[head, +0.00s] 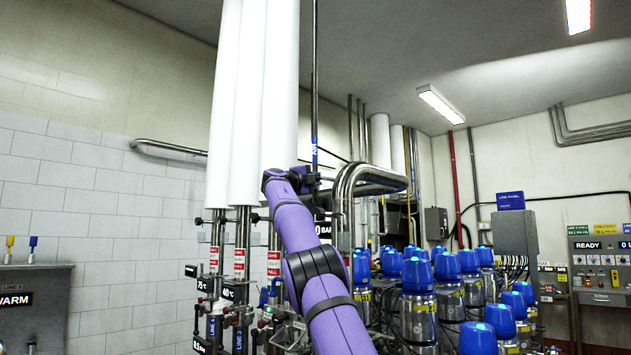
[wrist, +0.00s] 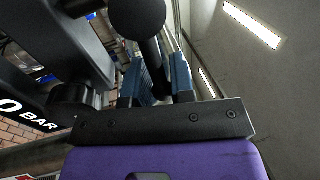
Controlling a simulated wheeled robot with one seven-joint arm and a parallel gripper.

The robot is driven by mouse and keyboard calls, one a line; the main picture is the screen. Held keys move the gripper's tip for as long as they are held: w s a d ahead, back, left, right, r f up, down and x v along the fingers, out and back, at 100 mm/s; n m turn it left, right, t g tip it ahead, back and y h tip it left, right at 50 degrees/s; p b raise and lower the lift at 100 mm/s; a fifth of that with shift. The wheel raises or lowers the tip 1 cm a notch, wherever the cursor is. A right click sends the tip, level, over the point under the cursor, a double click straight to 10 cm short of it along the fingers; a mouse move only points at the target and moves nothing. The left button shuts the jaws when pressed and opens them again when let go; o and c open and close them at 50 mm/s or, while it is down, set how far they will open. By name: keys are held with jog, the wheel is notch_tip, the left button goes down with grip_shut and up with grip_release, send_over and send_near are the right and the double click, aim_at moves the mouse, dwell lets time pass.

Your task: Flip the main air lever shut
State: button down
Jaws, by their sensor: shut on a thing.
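The main air lever (wrist: 136,17) shows in the wrist view as a dark rod with a round black knob at its near end. The rod runs between the blue-padded fingers of my gripper (wrist: 162,76), which is shut on it. In the head view my gripper (head: 308,178) is at the upper end of my purple arm, against the thin vertical air pipe (head: 315,120) with its blue label. My arm and gripper hide most of the lever there. A display reading 0 BAR (wrist: 28,112) is at the left of the wrist view.
Three thick white pipes (head: 246,100) stand just left of my gripper. A bent steel pipe (head: 372,178) lies close on its right. Several blue-capped valves (head: 417,275) fill the lower right. A line panel (head: 515,234) stands behind them.

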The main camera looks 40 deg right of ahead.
jog(key=shift+f, duration=0.15)
jog(key=c, duration=1.2)
grip_release()
jog(key=shift+o, duration=0.2)
jog(key=shift+a, duration=0.1)
jog(key=v, duration=1)
jog(key=shift+a, duration=0.25)
jog(key=shift+a, duration=0.15)
